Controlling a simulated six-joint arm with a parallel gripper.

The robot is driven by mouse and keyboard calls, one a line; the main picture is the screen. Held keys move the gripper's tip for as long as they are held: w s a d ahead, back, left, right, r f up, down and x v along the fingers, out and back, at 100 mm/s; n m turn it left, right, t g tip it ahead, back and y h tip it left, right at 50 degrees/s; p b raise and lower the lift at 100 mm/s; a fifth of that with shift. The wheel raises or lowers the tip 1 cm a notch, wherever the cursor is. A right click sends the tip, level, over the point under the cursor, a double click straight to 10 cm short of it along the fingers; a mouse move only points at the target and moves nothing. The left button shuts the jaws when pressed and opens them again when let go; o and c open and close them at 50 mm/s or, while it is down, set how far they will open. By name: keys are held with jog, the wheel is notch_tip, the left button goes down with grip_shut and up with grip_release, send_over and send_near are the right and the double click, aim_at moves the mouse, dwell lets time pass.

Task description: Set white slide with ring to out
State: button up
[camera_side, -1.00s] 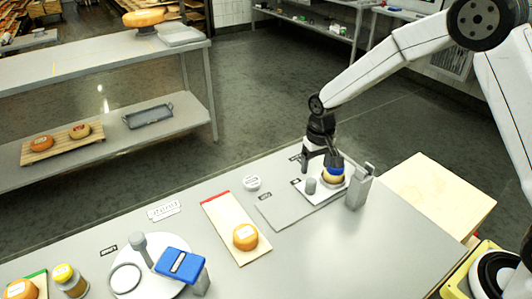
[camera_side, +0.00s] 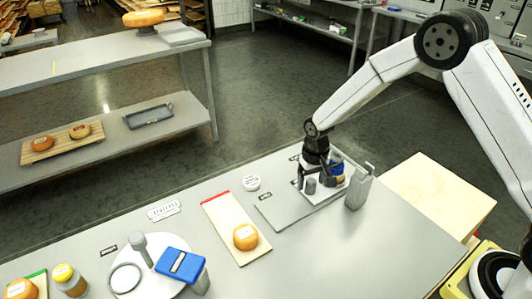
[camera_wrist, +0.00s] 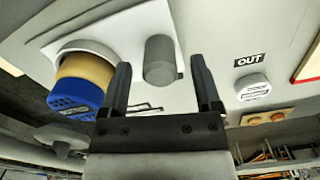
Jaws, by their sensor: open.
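The white slide (camera_side: 335,193) lies on a grey plate at the right of the table. A ring on it surrounds a tan jar with a blue cap (camera_side: 337,168), also seen in the wrist view (camera_wrist: 76,98). A short grey post (camera_side: 311,186) stands on the slide beside the ring. My gripper (camera_wrist: 160,68) is open, pointing down, with the post (camera_wrist: 160,58) between its two fingers in the wrist view. Whether either finger touches the post cannot be told. A black OUT label (camera_wrist: 249,60) shows on the right in the wrist view.
A grey upright block (camera_side: 358,188) stands close right of the slide. The grey plate (camera_side: 277,214) is bare to the slide's left. A white disc (camera_side: 251,183) and a red-ended board (camera_side: 222,219) with an orange cheese (camera_side: 245,237) lie further left.

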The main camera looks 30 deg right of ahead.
jog(key=shift+f, duration=0.9)
grip_shut()
dwell(0.9)
